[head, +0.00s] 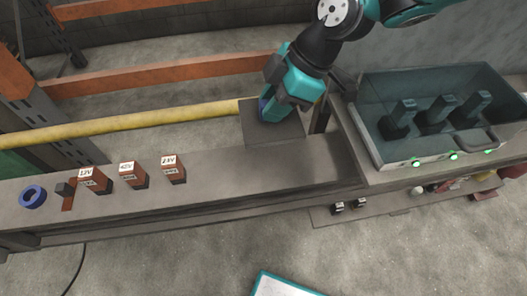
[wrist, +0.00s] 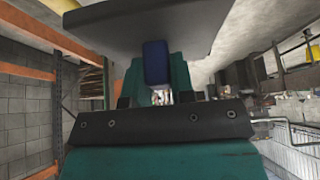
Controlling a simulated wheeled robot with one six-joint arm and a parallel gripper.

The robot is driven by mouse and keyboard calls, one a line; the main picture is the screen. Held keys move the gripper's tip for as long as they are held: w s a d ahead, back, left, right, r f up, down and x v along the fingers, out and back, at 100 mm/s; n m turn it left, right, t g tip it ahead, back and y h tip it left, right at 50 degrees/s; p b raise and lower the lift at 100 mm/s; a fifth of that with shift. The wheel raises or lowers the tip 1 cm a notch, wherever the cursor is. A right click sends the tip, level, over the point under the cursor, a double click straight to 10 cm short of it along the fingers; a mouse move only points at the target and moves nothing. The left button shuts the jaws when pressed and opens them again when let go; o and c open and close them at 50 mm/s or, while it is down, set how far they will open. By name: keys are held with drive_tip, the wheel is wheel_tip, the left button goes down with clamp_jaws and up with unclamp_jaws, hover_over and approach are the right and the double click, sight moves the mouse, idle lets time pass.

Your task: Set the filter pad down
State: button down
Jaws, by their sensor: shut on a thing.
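My gripper (head: 275,109) is low over a grey square plate (head: 256,132) at the middle of the bench. It is shut on a small dark blue block, the likely filter pad (wrist: 157,62), held between the teal fingers in the wrist view. Only a sliver of blue shows beside the fingers in the head view. The pad's far end meets the edge of the grey plate (wrist: 110,27) in the wrist view. I cannot tell whether it touches the plate. The arm hides part of the plate.
A clear-walled case (head: 375,140) with several dark upright parts and green lights stands at right. Several labelled blocks (head: 131,175) and a blue ring (head: 32,197) sit on the bench at left. A yellow rail (head: 120,129) runs behind. The bench right of the blocks is clear.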

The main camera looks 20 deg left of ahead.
wheel_tip(320, 180, down, 16)
idle(0.4)
drive_tip(key=c, duration=1)
unclamp_jaws()
drive_tip(key=shift+f, duration=0.1)
drive_tip(key=shift+r, duration=0.2)
drive_tip(key=v, duration=0.7)
drive_tip(key=shift+w+d+r, duration=0.1)
drive_tip(key=shift+w+r, duration=0.05)
